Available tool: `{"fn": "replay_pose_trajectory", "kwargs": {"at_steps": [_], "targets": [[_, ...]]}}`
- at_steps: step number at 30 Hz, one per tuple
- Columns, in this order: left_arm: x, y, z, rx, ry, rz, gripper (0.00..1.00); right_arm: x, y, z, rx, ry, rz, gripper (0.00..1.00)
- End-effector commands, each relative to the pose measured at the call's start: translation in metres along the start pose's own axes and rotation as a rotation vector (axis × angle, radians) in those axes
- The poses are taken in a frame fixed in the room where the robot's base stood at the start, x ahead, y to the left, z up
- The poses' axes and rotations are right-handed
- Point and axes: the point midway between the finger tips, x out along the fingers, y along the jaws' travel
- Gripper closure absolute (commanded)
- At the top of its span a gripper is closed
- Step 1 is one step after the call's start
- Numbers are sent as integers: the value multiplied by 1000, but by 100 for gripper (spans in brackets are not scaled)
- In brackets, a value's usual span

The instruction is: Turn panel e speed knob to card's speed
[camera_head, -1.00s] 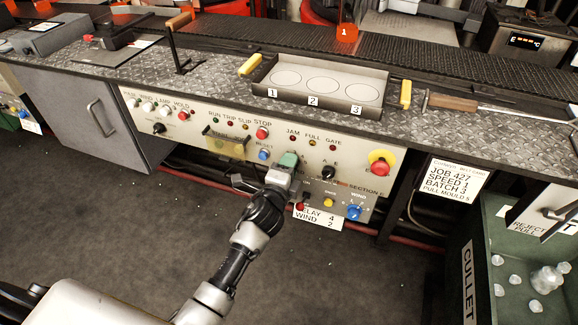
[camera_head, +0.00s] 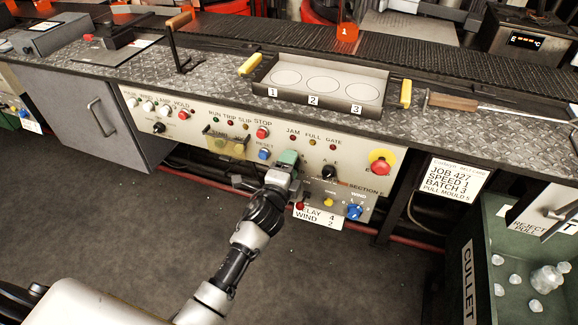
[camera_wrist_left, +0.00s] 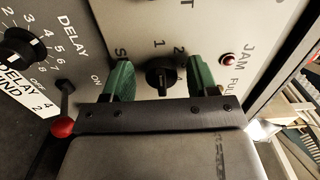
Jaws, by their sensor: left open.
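The speed card (camera_head: 452,178) hangs right of the panel and reads job 427, speed 1, batch 3. Panel E (camera_head: 345,158) is a cream panel under the bench edge. In the left wrist view the black speed knob (camera_wrist_left: 160,76) sits between the two green fingertips, with marks 1 and 2 beside it. Its pointer setting is not clear. My left gripper (camera_head: 282,170) is open at the panel, with its fingers (camera_wrist_left: 160,82) on either side of the knob and gaps showing. In the head view the gripper hides the knob. My right gripper is not in view.
A delay knob (camera_wrist_left: 20,46) and a red-tipped lever (camera_wrist_left: 63,127) are close to the gripper. A red emergency button (camera_head: 381,163) and a black knob (camera_head: 329,172) are to its right. A green cullet bin (camera_head: 483,240) stands at the right. Floor in front is clear.

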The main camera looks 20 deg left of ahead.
Motion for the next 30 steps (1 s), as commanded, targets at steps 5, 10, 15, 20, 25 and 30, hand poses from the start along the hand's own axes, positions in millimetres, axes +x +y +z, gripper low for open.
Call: {"fn": "replay_pose_trajectory", "kwargs": {"at_steps": [5,10,15,20,25,30], "targets": [[-8,0,0,1,0,0,41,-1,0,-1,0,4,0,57],[-38,1,0,0,0,2,41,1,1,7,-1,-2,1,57],[-73,1,0,0,0,2,41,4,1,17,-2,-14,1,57],[-96,1,0,0,0,2,41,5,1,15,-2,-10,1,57],[-107,0,0,0,-1,1,41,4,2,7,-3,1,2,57],[-108,0,0,0,0,0,41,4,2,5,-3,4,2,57]]}}
